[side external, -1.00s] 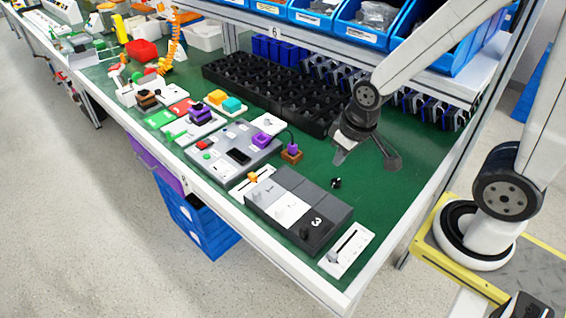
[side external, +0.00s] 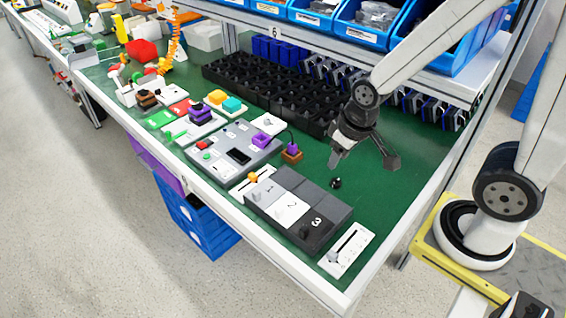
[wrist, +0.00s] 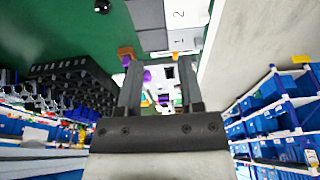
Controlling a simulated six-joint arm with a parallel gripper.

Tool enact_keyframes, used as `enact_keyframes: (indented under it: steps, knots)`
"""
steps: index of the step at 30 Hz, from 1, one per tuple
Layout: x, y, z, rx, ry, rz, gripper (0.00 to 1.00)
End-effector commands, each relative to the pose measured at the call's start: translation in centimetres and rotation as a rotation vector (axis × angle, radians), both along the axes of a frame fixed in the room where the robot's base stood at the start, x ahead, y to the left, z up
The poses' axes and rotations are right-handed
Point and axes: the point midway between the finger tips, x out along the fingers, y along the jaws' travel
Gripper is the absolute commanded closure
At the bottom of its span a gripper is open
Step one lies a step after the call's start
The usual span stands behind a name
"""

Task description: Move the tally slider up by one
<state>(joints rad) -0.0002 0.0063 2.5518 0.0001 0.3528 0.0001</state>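Two white slider plates show in the side view, and I cannot tell from labels which is the tally slider. One plate (side external: 353,244) lies at the near right table corner with a dark slot and a grey knob (side external: 333,256) near its lower left end. The other plate (side external: 262,174) lies left of the numbered block and has an orange knob (side external: 253,178). The orange knob also shows in the wrist view (wrist: 175,54). My gripper (side external: 364,162) is open and empty above the green table, behind the numbered block. Its two spread fingers (wrist: 160,60) show in the wrist view.
The block numbered 1, 2, 3 (side external: 290,207) has raised knobs and lies between the two plates. A small black knob (side external: 335,183) sits on the green table below my gripper. A grey panel (side external: 217,150) and black bins (side external: 262,90) stand farther back.

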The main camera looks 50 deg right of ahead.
Motion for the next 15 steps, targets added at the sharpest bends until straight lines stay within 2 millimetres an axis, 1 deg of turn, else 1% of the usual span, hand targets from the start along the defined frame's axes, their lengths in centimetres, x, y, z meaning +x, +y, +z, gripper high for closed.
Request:
enact_keyframes:
  steps: [5,8,11,15]
  knots:
    - [1.7,0.1,-0.1,0.001,0.011,0.000,0.38]
    - [3.4,0.2,-0.3,0.001,0.025,0.000,0.38]
    - [5.6,0.3,-0.5,0.002,0.041,0.001,0.38]
    - [9.0,0.5,-1.3,0.002,0.065,0.001,0.38]
